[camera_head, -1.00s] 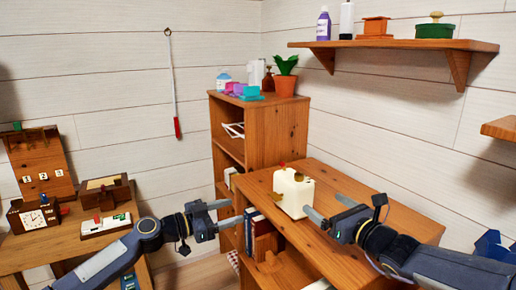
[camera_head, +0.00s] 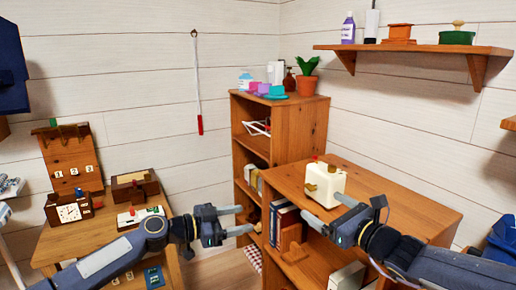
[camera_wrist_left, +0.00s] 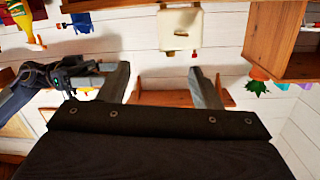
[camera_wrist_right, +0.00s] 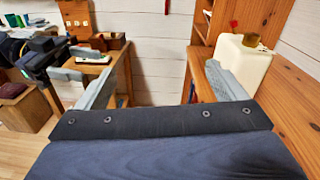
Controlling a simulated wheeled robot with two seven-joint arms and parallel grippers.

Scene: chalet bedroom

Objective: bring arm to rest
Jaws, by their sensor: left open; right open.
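My left gripper (camera_head: 245,220) is open and empty, held in the air in front of the low wooden cabinet. My right gripper (camera_head: 328,210) is open, its fingers pointing left, in front of the white canister (camera_head: 325,183) in the head view. The canister has a red knob and a brass-coloured part and stands upright on the cabinet top (camera_head: 415,215). In the right wrist view the canister (camera_wrist_right: 238,62) is beside the right finger, not between the fingers; I cannot tell whether they touch. Nothing is between the left fingers (camera_wrist_left: 157,75) in the left wrist view.
A tall bookcase (camera_head: 285,128) stands behind the cabinet, with a potted plant (camera_head: 306,77) on top. A wall shelf (camera_head: 415,48) hangs at upper right. A desk (camera_head: 85,238) with a clock box (camera_head: 70,212) is at left. A gap separates desk and cabinet.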

